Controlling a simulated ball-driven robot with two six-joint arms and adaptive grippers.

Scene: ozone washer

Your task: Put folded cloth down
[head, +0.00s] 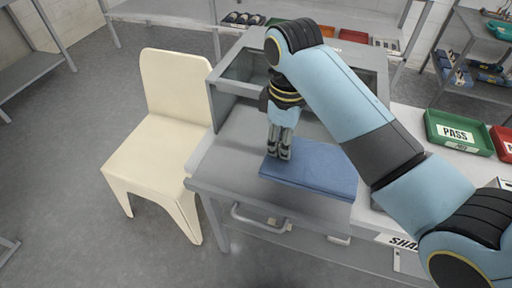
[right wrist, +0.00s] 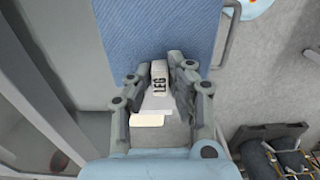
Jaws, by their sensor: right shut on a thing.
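The blue folded cloth (head: 318,172) is a flat rectangle over the grey front surface of the washer (head: 232,135). My right gripper (head: 279,153) points down at the cloth's left end and is shut on it. Whether the cloth rests fully on the surface or hovers slightly above it, I cannot tell. In the right wrist view the cloth (right wrist: 165,28) stretches away from my right gripper's fingers (right wrist: 160,88). My left gripper is not in view.
A cream chair (head: 160,130) stands close at the washer's left. A green PASS tray (head: 458,132) and a red tray (head: 503,143) sit at the right. A handle (head: 262,222) juts out below the front surface. Shelves stand behind.

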